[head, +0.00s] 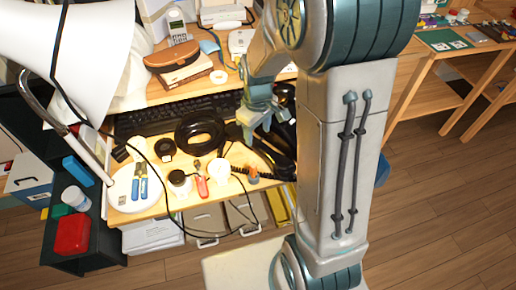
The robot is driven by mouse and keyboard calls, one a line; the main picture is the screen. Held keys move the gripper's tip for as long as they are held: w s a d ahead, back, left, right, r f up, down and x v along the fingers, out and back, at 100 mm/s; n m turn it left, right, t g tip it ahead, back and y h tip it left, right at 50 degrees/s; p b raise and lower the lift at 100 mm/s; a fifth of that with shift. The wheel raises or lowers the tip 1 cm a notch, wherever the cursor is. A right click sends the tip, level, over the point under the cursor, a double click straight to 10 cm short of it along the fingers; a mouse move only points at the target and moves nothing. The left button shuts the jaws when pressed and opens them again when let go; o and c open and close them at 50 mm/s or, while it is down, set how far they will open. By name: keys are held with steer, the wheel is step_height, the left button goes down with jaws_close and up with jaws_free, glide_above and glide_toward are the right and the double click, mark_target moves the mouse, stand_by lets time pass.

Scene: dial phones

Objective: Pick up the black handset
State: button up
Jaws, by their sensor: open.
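A dark black phone shape (284,150) sits at the right end of the wooden desk, beside my arm. My gripper (259,130) points down over the phone's left side. Its fingers are apart. I see nothing held between them, and I cannot tell whether they touch the phone.
A black cable coil (200,131), a keyboard (166,114), a white cup (219,169) and small tools crowd the desk (152,210). A raised shelf behind carries a cordless phone (177,27) and a brown case (174,56). Open floor (430,190) lies right.

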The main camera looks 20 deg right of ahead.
mark_target(257, 143)
steer(key=f, duration=0.3)
steer(key=f+b, duration=0.1)
steer(key=shift+s+a+f, duration=0.15)
steer(key=shift+s+f, duration=0.05)
steer(key=shift+s, duration=0.15)
steer(key=shift+f, duration=0.5)
jaws_close()
